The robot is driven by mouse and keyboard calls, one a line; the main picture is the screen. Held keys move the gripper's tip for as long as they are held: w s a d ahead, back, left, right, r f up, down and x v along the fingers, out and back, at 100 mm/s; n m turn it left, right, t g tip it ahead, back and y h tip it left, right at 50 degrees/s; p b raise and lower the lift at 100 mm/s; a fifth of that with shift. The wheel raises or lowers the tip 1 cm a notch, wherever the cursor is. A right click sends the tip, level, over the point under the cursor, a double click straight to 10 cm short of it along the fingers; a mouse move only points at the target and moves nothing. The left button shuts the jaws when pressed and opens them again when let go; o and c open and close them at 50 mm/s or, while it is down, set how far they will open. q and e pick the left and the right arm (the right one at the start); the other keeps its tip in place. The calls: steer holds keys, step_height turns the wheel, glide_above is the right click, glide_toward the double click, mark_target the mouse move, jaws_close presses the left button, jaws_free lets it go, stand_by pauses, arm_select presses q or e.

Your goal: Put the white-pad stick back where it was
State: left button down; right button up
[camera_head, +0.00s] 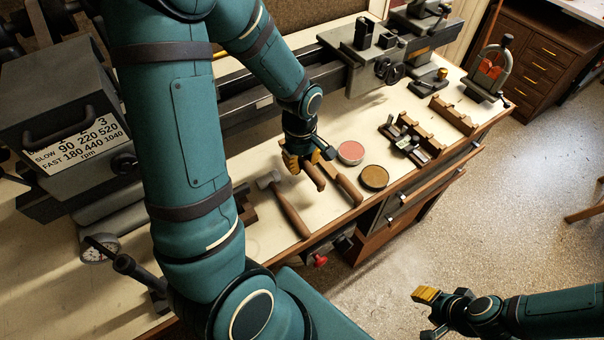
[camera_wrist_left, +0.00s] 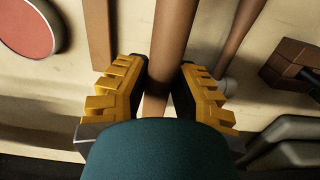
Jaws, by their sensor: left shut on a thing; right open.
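My left gripper (camera_head: 303,162) is low over the workbench, shut on a brown wooden stick (camera_head: 316,180). In the left wrist view the yellow fingers (camera_wrist_left: 160,95) close on both sides of this stick (camera_wrist_left: 170,40). No white pad shows on the part of the stick in view; its far end is hidden by the gripper. A second brown wooden stick (camera_head: 347,188) lies just right of it on the bench and also shows in the wrist view (camera_wrist_left: 98,35). My right gripper (camera_head: 426,295) is open and empty, out over the floor.
A hammer (camera_head: 290,212) lies left of the held stick. A pink-topped tin (camera_head: 350,152) and a brown-topped tin (camera_head: 373,177) stand to the right. Wooden holders (camera_head: 425,134) are further right. The lathe bed (camera_head: 320,80) runs behind. The bench's front edge (camera_head: 330,222) is close.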

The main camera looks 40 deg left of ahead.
mark_target(302, 178)
arm_select(q)
step_height(302, 178, down, 4)
steer(key=shift+r+b, duration=0.2)
steer(key=shift+b, duration=0.25)
steer(key=shift+f, duration=0.4)
steer(key=shift+r, duration=0.1)
steer(key=c, duration=0.9)
jaws_free()
steer(key=shift+f, duration=0.2)
